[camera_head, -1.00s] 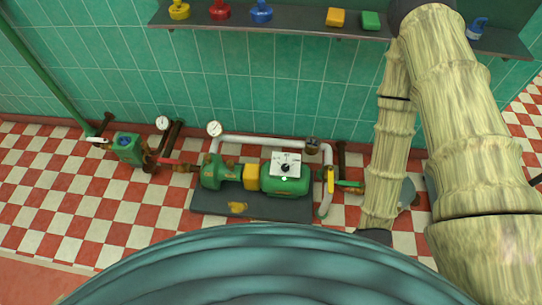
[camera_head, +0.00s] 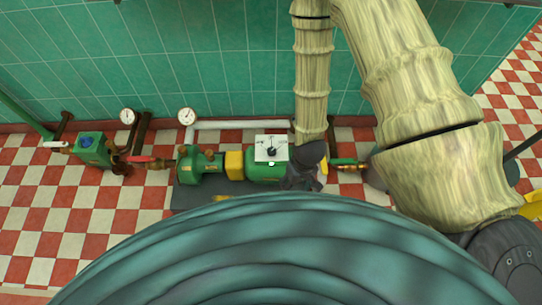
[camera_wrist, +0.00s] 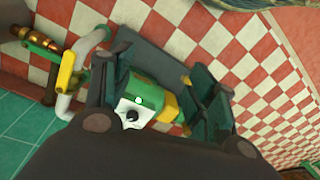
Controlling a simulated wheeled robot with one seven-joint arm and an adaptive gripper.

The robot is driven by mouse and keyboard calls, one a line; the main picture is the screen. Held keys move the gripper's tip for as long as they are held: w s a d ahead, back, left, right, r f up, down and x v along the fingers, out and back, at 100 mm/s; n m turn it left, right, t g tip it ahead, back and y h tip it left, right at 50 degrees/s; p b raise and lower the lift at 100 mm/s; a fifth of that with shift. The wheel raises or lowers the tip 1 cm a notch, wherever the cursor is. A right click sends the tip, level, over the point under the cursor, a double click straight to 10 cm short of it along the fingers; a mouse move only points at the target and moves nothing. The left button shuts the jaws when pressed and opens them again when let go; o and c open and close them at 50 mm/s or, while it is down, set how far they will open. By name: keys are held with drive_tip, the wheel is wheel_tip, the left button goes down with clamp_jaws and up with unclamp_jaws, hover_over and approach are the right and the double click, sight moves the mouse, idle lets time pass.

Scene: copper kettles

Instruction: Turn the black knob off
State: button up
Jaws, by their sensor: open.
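The black knob (camera_head: 271,151) sits on a white square plate (camera_head: 262,142) on top of the green pump motor (camera_head: 262,172) in the head view. In the wrist view the white plate (camera_wrist: 124,110) and dark knob (camera_wrist: 132,116) show low between my fingers, partly cut off by the dark wrist housing. My gripper (camera_wrist: 160,68) is open, its two dark fingers on either side of the motor in the picture. No contact with the knob is visible. In the head view the dark end of my arm is just right of the plate and covers the motor's right end.
A yellow-handled valve (camera_wrist: 67,70) and white pipe (camera_wrist: 62,103) stand beside the motor. Pressure gauges (camera_head: 187,116) and a green valve body (camera_head: 93,148) are to the left. A green tiled wall (camera_head: 220,60) rises behind; the checkered floor (camera_head: 40,190) is open at left.

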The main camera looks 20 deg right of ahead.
drive_tip(key=w+a+f+n+b, duration=0.1)
drive_tip(key=w+f+b, duration=0.6)
drive_tip(key=w+b, duration=0.6)
drive_tip(key=n+h+b, duration=0.1)
drive_tip(key=b, duration=1.2)
hover_over(272, 150)
wheel_tip(272, 150, down, 10)
drive_tip(key=b, duration=0.4)
drive_tip(key=shift+f+b, duration=0.1)
drive_tip(key=shift+b, duration=0.2)
drive_tip(key=shift+c, duration=0.2)
drive_tip(key=c, duration=1)
